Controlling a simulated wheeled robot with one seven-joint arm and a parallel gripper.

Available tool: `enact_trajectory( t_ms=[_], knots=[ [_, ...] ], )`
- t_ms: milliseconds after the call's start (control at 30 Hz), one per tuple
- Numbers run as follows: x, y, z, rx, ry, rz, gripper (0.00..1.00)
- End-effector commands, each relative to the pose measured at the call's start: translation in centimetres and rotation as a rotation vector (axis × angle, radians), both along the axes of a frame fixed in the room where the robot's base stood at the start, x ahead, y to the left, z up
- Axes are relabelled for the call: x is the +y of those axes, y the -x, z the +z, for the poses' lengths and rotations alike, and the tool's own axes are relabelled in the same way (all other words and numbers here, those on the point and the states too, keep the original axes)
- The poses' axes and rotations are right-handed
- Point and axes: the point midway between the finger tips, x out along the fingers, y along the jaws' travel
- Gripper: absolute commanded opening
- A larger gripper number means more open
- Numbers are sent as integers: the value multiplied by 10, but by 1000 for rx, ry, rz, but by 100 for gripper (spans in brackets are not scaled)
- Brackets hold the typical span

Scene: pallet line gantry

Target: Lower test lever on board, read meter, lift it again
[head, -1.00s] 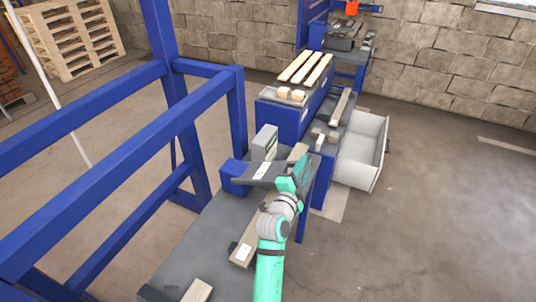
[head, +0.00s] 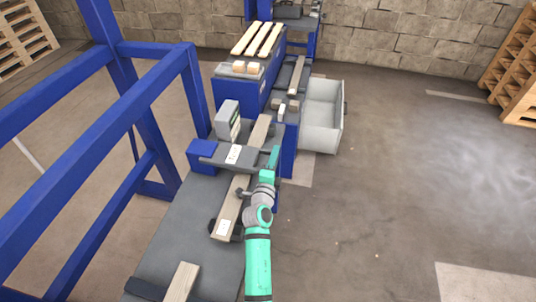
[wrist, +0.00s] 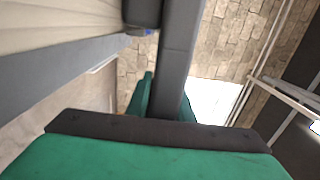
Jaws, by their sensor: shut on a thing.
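The test lever (head: 215,152) is a dark grey bar running right from a blue block (head: 201,147), across a long wooden board (head: 231,203). A white label lies on the lever. I cannot tell whether the lever touches the board. My gripper (head: 272,158) is at the lever's right end. In the wrist view, my green fingers (wrist: 165,98) are shut on the dark bar (wrist: 178,60), one on each side. The meter, a grey box (head: 227,121), stands behind the lever; its reading is too small to make out.
A second board (head: 182,282) lies nearer on the grey line table (head: 180,215). Blue gantry rails (head: 90,118) stand left. A white open bin (head: 320,120) is beyond my gripper to the right. A blue stand (head: 243,95) carries wooden slats. Floor on the right is clear.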

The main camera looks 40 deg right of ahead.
Motion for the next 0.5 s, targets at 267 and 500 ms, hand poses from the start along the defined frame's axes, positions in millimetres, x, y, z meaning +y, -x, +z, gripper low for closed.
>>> enact_trajectory(
  t_ms=[267, 500],
  knots=[
    [0, 0, -1, -2, -1, 0, 0],
    [0, 0, -1, -2, -1, 0, 39]
  ],
)
